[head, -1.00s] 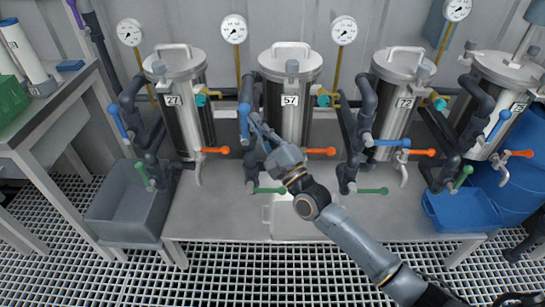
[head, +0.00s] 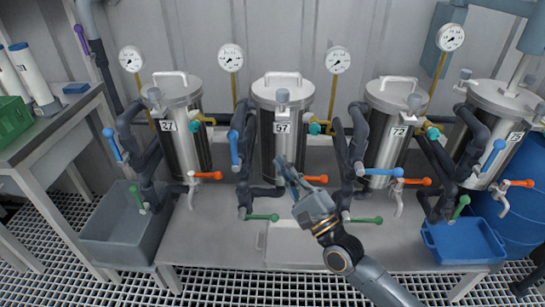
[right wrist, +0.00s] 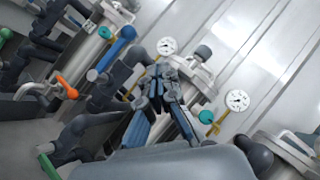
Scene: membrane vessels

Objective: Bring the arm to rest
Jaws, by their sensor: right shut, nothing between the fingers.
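My right gripper (head: 283,165) is shut and empty, with its arm coming up from the lower right in the head view. Its fingers point up and away, in front of the lower part of the metal vessel marked 57 (head: 281,122). The blue handle (head: 234,147) left of that vessel hangs upright, and the fingertips are apart from it. An orange handle (head: 314,178) shows just right of the fingers. In the right wrist view the closed fingers (right wrist: 163,78) stand in front of pipes and a vessel. My left gripper is not in view.
Vessels marked 27 (head: 183,130), 72 (head: 390,130) and 75 (head: 490,125) stand along the bench (head: 215,250). Vessel 72's blue handle (head: 383,172) lies level. A grey bin (head: 125,245) is at left, a blue tub (head: 462,245) at right. Pipes and green handles stick out frontward.

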